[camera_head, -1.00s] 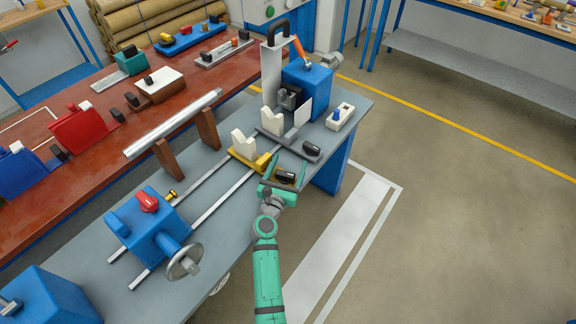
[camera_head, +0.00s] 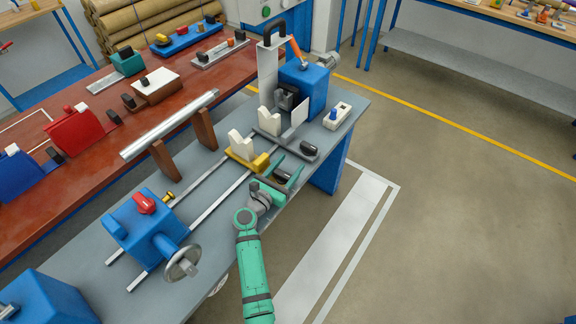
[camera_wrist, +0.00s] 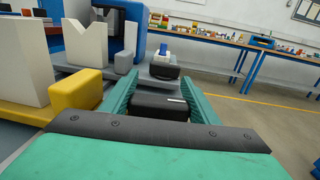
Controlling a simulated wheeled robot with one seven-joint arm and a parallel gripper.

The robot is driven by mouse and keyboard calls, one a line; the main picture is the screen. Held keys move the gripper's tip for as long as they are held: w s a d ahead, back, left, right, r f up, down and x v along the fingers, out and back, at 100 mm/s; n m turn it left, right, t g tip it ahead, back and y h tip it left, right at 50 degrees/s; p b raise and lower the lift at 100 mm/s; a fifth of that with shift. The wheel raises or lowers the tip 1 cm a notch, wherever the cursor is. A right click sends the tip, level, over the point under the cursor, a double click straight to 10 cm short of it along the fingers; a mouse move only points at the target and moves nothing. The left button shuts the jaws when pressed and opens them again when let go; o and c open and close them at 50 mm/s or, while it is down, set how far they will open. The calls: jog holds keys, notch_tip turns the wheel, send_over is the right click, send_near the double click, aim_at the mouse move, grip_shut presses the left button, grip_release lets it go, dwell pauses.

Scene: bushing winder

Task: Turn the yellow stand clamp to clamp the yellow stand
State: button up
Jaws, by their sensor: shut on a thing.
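The yellow stand (camera_head: 238,157) carries a white V-shaped block (camera_head: 240,144) on the table rails. In the wrist view, its yellow base (camera_wrist: 77,92) fills the left side. The black clamp handle (camera_head: 283,174) is at the near right end of the yellow stand. My green gripper (camera_head: 286,172) is shut on this handle, with one finger on each side. The wrist view shows the black handle (camera_wrist: 158,105) between the fingers, partly hidden by the dark gripper edge below.
A grey stand (camera_head: 270,138) with its own black handle (camera_head: 308,150) lies just beyond the gripper. The blue winder box (camera_head: 303,88) stands behind it. A blue unit with a handwheel (camera_head: 183,263) sits front left. Open floor lies right of the table.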

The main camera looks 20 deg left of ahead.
aim_at(280, 177)
jog(key=shift+s+d+f+m+h, duration=0.1)
jog(key=shift+m+h, duration=0.4)
jog(key=shift+h, duration=0.3)
jog(key=shift+g, duration=0.3)
jog(key=o, duration=1)
jog(key=shift+o, duration=0.2)
jog(key=v, duration=1)
jog(key=shift+s, duration=0.35)
